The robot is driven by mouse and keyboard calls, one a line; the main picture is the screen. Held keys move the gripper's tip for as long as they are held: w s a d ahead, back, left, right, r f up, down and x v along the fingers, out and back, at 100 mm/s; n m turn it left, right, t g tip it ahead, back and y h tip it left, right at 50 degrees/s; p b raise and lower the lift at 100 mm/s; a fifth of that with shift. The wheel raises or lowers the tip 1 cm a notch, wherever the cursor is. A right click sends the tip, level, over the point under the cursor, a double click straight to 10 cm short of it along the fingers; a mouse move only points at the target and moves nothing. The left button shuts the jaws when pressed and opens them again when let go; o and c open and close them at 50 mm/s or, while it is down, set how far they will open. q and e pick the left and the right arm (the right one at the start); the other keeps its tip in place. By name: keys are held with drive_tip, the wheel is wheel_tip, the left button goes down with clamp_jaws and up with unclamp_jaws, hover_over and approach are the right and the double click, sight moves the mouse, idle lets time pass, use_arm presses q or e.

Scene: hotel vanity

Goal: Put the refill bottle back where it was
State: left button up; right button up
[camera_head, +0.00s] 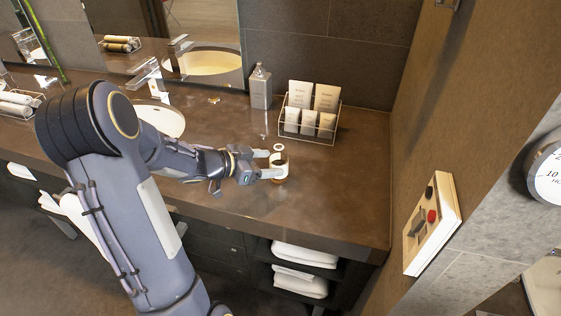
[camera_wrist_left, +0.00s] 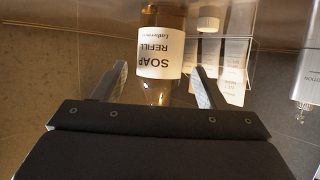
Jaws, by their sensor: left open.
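The refill bottle (camera_head: 280,161) is a small amber bottle with a white label, standing on the brown counter. In the left wrist view the refill bottle (camera_wrist_left: 161,50) shows its "SOAP REFILL" label upside down. My left gripper (camera_head: 271,164) is open, with one finger on each side of the bottle. In the left wrist view my left gripper (camera_wrist_left: 158,82) has visible room between its fingers and the bottle. Whether a finger touches the bottle is hard to tell. The bottle's lower part is partly hidden by a finger in the head view. My right gripper is not in view.
A small white cap-like piece (camera_head: 278,147) is just behind the bottle. A wire basket (camera_head: 309,138) of white tubes and a grey dispenser (camera_head: 261,88) stand farther back. The sink (camera_head: 160,121) is left. The counter (camera_head: 337,205) is clear to the right, up to the wall.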

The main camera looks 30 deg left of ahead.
use_arm(q)
drive_tip(key=v, duration=0.5)
drive_tip(key=shift+s+a+r, duration=0.15)
drive_tip(key=shift+s+a, duration=0.05)
drive_tip(key=shift+s, duration=0.1)
wheel_tip(320, 180, up, 9)
drive_tip(key=a+n+t+y, duration=0.25)
drive_tip(key=n+y, duration=0.35)
drive_tip(key=y, duration=0.3)
drive_tip(key=s+d+f+n+g+h, duration=0.1)
drive_tip(key=s+d+f+g+h, duration=0.1)
drive_tip(key=s+d, duration=0.7)
drive_tip(key=s+d+f+n+g+h, duration=0.1)
drive_tip(key=s+d+f+g+h, duration=0.2)
drive_tip(key=s+d+g, duration=0.3)
drive_tip(key=s+d, duration=0.3)
drive_tip(key=s, duration=0.2)
drive_tip(key=shift+s+d+h, duration=0.25)
drive_tip(key=shift+s+h, duration=0.1)
drive_tip(key=shift+h, duration=0.05)
